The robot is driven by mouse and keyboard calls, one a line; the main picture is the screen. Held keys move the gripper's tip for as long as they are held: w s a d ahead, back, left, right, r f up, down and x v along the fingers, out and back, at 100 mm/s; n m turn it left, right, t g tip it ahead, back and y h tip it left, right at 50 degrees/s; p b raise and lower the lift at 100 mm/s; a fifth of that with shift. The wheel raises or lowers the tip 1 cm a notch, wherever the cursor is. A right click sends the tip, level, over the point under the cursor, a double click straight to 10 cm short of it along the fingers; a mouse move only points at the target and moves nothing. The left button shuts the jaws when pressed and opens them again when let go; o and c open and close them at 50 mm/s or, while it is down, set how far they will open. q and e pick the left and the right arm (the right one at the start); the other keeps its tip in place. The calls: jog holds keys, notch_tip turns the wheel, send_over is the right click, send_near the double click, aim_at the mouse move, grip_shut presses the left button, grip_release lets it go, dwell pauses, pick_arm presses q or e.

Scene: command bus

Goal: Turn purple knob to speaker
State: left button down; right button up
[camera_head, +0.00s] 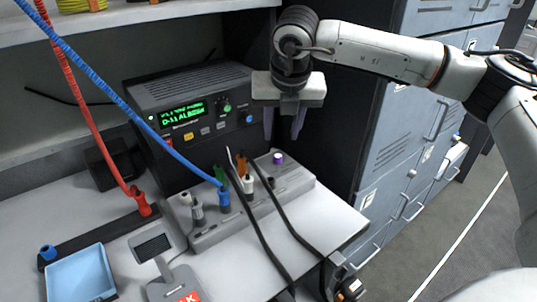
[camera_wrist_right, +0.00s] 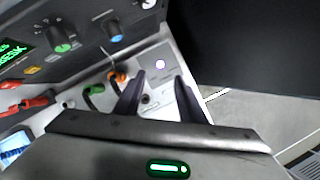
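The small purple knob (camera_head: 277,158) sits near the far right end of the grey sloped panel (camera_head: 305,182). My right gripper (camera_head: 283,132) is open and empty, fingers pointing down, above and apart from the knob. Its two dark fingers also show in the wrist view (camera_wrist_right: 159,78). I cannot read any speaker label or tell the knob's pointer direction. My left gripper is not in view.
A radio (camera_head: 197,108) with a green display stands behind the panel. Several coloured plugs, including a blue one (camera_head: 224,200), stand on the panel left of the knob. Black cables (camera_head: 262,238) hang over the front. Grey cabinets (camera_head: 395,135) stand to the right.

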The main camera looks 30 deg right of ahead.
aim_at(278, 156)
jog(key=x, duration=0.9)
jog(key=shift+f+p, duration=0.35)
jog(key=shift+f, duration=0.05)
grip_shut()
